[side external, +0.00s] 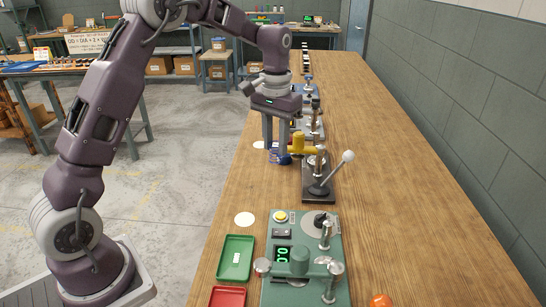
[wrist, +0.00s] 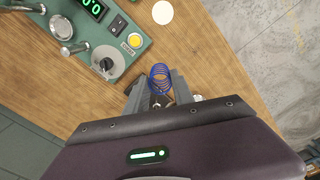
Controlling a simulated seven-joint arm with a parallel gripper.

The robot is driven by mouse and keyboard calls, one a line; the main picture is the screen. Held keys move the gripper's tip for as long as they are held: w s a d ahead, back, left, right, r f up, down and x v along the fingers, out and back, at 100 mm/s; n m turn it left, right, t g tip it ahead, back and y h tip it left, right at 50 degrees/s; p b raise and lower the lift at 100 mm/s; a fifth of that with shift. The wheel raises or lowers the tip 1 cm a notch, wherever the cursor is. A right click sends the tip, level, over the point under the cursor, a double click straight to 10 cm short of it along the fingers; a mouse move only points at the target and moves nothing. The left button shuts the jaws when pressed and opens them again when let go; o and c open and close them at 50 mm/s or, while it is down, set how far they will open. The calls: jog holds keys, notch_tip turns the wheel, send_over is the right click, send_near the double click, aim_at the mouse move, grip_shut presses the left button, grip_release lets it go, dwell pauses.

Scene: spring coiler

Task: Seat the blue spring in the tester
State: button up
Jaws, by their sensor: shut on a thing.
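The blue spring (wrist: 160,77) is a small open coil between the fingertips of my gripper (wrist: 160,92) in the wrist view. In the side view my gripper (side external: 277,150) points down, shut on the spring (side external: 281,159), close to the wooden bench top. The spring's lower end is not clear.
A green machine (side external: 300,231) with a lit display and posts stands at the front; it also shows in the wrist view (wrist: 130,42). A green tray (side external: 235,258) and red tray (side external: 228,297) lie left of it. More devices stand behind my gripper.

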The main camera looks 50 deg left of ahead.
jog(key=s+d+m, duration=0.3)
jog(key=s+d, duration=0.1)
jog(key=d, duration=0.8)
jog(key=s+d+m, duration=0.3)
jog(key=d, duration=1)
jog(key=shift+a+f, duration=0.15)
jog(key=shift+f, duration=2.55)
jog(key=shift+a+f, duration=0.1)
jog(key=shift+f, duration=2.55)
jog(key=shift+f, duration=0.6)
jog(key=o, duration=1.4)
jog(key=shift+c, duration=0.2)
notch_tip(320, 180, up, 9)
